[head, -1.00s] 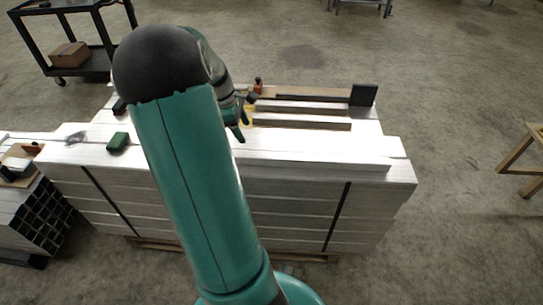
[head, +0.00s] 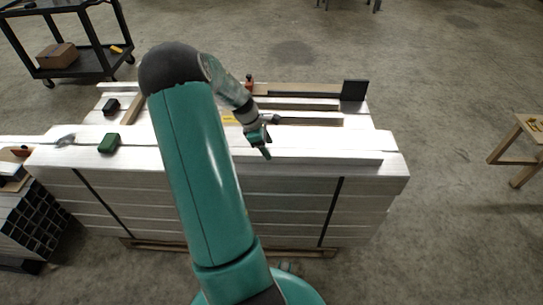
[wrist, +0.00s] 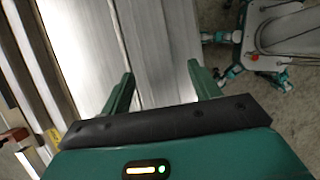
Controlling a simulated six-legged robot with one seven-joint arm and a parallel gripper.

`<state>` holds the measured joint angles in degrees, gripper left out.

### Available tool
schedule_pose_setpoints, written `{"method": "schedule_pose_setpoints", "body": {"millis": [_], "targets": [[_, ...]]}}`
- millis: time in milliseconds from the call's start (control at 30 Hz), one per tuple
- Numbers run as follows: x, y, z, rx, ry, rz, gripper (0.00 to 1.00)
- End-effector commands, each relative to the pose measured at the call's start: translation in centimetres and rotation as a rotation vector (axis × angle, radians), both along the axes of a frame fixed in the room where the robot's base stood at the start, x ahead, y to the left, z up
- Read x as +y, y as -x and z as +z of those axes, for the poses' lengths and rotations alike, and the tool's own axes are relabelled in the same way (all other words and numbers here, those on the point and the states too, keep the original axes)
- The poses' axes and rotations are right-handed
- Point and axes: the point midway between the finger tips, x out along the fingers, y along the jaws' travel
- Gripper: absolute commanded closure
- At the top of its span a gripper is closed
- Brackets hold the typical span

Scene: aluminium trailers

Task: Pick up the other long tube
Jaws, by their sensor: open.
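A long pale aluminium tube (head: 330,160) lies along the front of the stack's top in the head view. Shorter tubes (head: 310,122) and (head: 312,104) lie behind it. My gripper (head: 265,152) is above the stack, near the left end of the front tube's visible part. In the wrist view my gripper (wrist: 163,88) has its two green fingers spread, with bright metal (wrist: 155,50) between and beyond them. Nothing is held. Whether the fingers straddle the front tube or hang above it, I cannot tell. My arm hides part of the stack.
The strapped stack (head: 285,205) fills the middle. A green block (head: 109,143) and a black block (head: 111,106) lie on its left. A dark upright plate (head: 354,90) stands at the back right. A black cart (head: 75,65) and a wooden stand (head: 520,150) are apart on open floor.

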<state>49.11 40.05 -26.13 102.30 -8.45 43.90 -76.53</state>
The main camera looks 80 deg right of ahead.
Motion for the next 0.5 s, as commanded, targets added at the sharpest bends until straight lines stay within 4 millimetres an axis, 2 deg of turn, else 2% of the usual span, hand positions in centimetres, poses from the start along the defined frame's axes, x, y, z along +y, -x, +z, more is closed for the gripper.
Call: {"method": "schedule_pose_setpoints", "body": {"millis": [200,467,500], "targets": [[-0.3,1.4,-3.1,0.003,-0.002,-0.001,0.38],[-0.5,1.6,-3.6,0.000,0.001,-0.001,0.38],[-0.5,1.6,-3.6,0.000,0.000,0.000,0.42]]}}
